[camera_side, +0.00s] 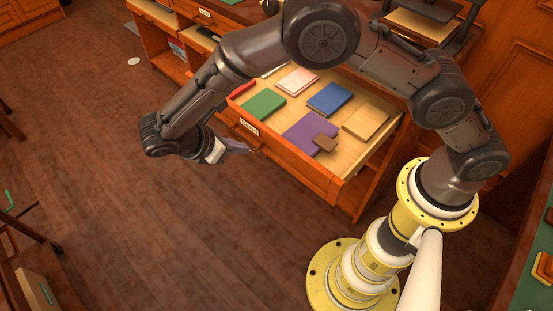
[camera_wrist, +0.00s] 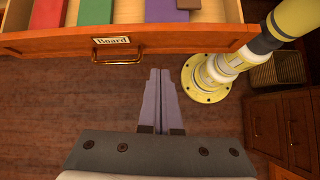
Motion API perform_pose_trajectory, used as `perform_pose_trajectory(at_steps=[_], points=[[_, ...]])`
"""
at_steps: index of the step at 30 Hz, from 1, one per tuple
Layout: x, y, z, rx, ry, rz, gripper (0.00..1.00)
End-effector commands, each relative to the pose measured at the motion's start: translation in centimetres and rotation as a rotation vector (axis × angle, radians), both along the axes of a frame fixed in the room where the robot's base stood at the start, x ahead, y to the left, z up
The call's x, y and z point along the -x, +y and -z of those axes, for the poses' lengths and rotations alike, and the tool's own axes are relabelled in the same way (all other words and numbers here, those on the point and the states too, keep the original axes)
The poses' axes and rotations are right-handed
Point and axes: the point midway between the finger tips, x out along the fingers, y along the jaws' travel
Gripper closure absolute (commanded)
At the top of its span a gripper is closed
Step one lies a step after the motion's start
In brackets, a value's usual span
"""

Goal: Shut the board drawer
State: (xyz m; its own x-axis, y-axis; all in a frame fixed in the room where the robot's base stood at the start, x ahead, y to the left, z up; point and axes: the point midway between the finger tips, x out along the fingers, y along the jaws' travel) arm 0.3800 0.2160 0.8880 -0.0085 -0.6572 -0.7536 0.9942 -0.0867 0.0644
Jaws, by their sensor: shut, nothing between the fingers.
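The board drawer (camera_side: 283,165) stands pulled out from the wooden cabinet, with several books and boards lying in it. In the wrist view its front (camera_wrist: 170,39) runs across the top, with a label reading "Board" (camera_wrist: 112,40) and a brass handle (camera_wrist: 118,55) below the label. My gripper (camera_side: 240,147) is in front of the drawer's front, near the handle. In the wrist view my gripper (camera_wrist: 160,72) has its two grey-purple fingers together, empty, pointing at the drawer front just right of the handle. Whether the tips touch the front I cannot tell.
The drawer holds a green book (camera_side: 263,104), a blue book (camera_side: 330,98), a purple board (camera_side: 308,132) and a tan one (camera_side: 366,122). Another open compartment (camera_side: 165,35) is at the upper left. The wooden floor (camera_side: 110,190) before the drawer is clear.

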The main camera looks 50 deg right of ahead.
Motion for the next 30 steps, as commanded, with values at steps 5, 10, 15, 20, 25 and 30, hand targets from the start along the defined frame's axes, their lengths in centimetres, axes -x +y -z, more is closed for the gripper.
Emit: perform_pose_trajectory(at_steps=[5, 10, 15, 20, 25, 30], points=[[2.5, 1.7, 4.1, 0.065, 0.065, -0.07, 1.0], [3.0, 1.7, 4.8, 0.071, 0.069, -0.087, 1.0], [3.1, -0.2, 6.5, 0.073, 0.071, -0.083, 1.0], [3.0, -2.5, 8.8, 0.072, 0.071, -0.083, 1.0], [3.0, -4.8, 11.1, 0.071, 0.072, -0.083, 1.0], [3.0, -7.2, 11.3, 0.068, 0.068, -0.082, 1.0]])
